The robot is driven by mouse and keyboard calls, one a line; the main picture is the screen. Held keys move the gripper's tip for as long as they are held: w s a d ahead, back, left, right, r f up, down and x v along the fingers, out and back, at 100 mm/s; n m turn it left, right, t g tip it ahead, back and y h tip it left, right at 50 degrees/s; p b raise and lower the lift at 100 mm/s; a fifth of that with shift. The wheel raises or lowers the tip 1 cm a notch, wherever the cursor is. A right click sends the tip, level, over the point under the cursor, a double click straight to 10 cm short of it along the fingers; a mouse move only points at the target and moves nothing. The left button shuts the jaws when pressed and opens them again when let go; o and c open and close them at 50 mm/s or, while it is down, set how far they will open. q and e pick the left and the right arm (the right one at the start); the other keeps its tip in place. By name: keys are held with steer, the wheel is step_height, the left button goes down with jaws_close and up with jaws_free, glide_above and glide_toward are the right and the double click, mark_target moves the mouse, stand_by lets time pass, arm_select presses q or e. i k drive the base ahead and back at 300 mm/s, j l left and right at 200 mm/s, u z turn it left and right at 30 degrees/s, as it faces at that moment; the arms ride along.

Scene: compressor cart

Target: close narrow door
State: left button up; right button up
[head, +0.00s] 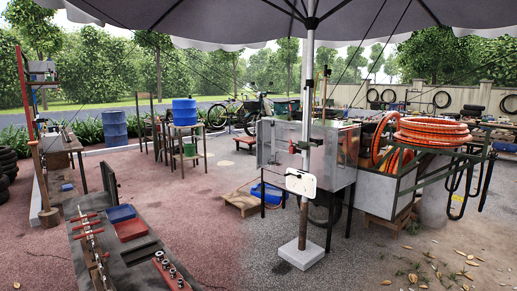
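A grey metal cabinet (325,160) stands on dark legs near the middle of the head view, part of the compressor cart. Flat metal panels with small fittings face me on its left part (268,145). I cannot tell at this size which panel is the narrow door or how far open it stands. The umbrella pole (306,110) and a white plate on it (300,183) cover part of the cabinet front. Neither of my grippers is in view.
Orange hose coils (432,132) sit on a metal trough right of the cabinet. The pole stands in a pale block (300,253) on the ground. A low wooden pallet (243,203) lies left of the cabinet. A workbench with tools (140,255) fills the lower left. Open ground lies between.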

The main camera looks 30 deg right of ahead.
mark_target(258, 140)
steer(key=i+l+z, duration=0.1)
steer(key=l, duration=0.3)
steer(key=i+l+z, duration=0.1)
steer(key=i+l, duration=0.2)
steer(key=i+l+z, duration=0.55)
steer(key=i, duration=0.2)
steer(key=i+l+z, duration=0.25)
steer(key=i, duration=0.15)
steer(key=i+l+z, duration=0.1)
steer(key=i+z, duration=0.15)
steer(key=i, duration=0.15)
steer(key=i+j+u, duration=0.15)
steer(key=i+u, duration=0.3)
steer(key=i+l+u, duration=0.1)
steer(key=i+u, duration=0.35)
steer(key=i, duration=0.2)
steer(key=i+l+u, duration=0.3)
steer(key=i+u, duration=0.5)
steer(key=i, duration=1.45)
